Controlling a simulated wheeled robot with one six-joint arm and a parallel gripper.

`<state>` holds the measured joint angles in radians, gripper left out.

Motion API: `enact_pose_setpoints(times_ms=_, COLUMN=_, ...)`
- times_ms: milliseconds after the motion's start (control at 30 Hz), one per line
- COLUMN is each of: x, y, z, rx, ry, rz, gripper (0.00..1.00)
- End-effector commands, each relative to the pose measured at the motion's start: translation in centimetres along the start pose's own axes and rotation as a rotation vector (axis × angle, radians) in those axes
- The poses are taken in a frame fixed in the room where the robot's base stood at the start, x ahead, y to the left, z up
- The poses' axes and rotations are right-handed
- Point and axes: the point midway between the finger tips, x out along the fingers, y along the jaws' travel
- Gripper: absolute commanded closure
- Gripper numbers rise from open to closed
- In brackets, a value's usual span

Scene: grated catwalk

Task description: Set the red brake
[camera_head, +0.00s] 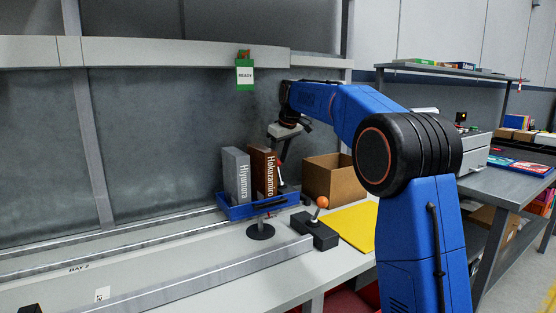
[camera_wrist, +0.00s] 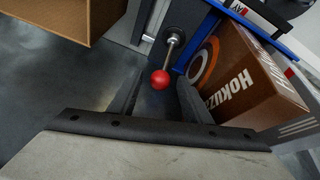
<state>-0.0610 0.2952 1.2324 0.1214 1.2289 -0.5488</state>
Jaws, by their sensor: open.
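In the head view my gripper (camera_head: 282,156) points down behind the brown box; the brake is mostly or wholly hidden there.
A blue tray (camera_head: 238,212) holds a grey box (camera_head: 236,172) and a brown box (camera_head: 262,172) close beside the brake. An open cardboard box (camera_head: 333,180) stands to the right. An orange-knobbed lever (camera_head: 322,202) is nearer, by a yellow sheet (camera_head: 358,226). A green READY tag (camera_head: 245,75) hangs above.

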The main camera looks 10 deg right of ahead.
Motion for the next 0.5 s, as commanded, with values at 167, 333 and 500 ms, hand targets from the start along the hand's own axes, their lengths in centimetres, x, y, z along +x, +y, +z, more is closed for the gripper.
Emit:
enact_pose_setpoints(times_ms=167, x=0.14, y=-0.01, z=0.00, rx=0.000, ry=0.000, rz=0.000, gripper=0.56)
enact_pose_setpoints(times_ms=333, x=0.13, y=-0.01, z=0.00, rx=0.000, ry=0.000, rz=0.000, gripper=0.72)
enact_pose_setpoints(times_ms=500, x=0.12, y=-0.01, z=0.00, rx=0.000, ry=0.000, rz=0.000, gripper=0.96)
